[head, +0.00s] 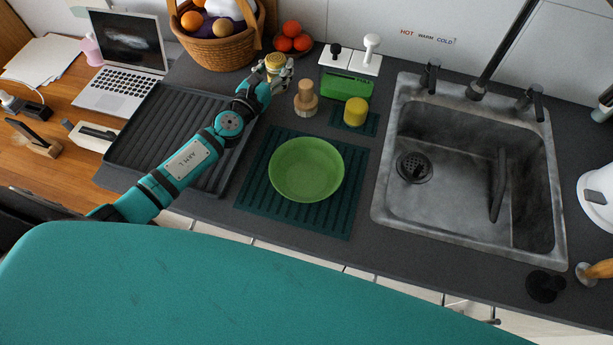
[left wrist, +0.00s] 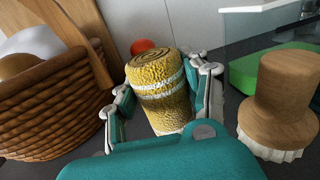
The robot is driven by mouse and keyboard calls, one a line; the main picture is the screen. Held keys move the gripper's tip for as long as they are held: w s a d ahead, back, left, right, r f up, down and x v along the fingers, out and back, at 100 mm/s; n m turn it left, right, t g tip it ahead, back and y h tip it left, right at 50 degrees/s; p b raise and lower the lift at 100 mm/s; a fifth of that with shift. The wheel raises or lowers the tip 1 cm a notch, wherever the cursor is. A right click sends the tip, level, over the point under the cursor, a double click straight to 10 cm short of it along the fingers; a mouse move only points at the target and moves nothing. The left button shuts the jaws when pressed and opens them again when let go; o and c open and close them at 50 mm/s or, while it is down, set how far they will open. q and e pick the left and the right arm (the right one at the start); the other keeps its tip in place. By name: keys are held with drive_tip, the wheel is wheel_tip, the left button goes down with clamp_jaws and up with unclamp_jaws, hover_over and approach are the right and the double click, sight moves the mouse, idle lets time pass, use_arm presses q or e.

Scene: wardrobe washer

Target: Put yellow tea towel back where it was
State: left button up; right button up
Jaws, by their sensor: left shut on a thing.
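The yellow tea towel (left wrist: 158,88) is a rolled cylinder with white stripes. In the left wrist view it stands between the fingers of my left gripper (left wrist: 163,100), which is shut on it. In the head view the towel (head: 274,62) shows at the fingertips of my left gripper (head: 270,74), at the back of the counter between the basket and the wooden brush. I cannot tell whether its lower end touches the counter. My right gripper does not show.
A wicker basket (head: 222,48) with fruit stands left of the gripper. A wooden brush (head: 306,98) stands close on the right. Tomatoes (head: 292,38) sit behind. A green bowl (head: 306,169) rests on a dark mat in front, and a black drying tray (head: 172,138) lies under my arm.

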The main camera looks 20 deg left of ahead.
use_arm(q)
drive_tip(key=shift+f+b, duration=0.25)
drive_tip(key=shift+b, duration=0.1)
drive_tip(key=o, duration=1.6)
drive_tip(key=shift+c, duration=0.2)
wheel_tip(320, 180, up, 10)
drive_tip(key=p, duration=0.9)
drive_tip(key=shift+p, duration=0.4)
drive_tip(key=s+a+b, duration=0.1)
drive_tip(key=s, duration=1.1)
drive_tip(key=shift+a, duration=0.1)
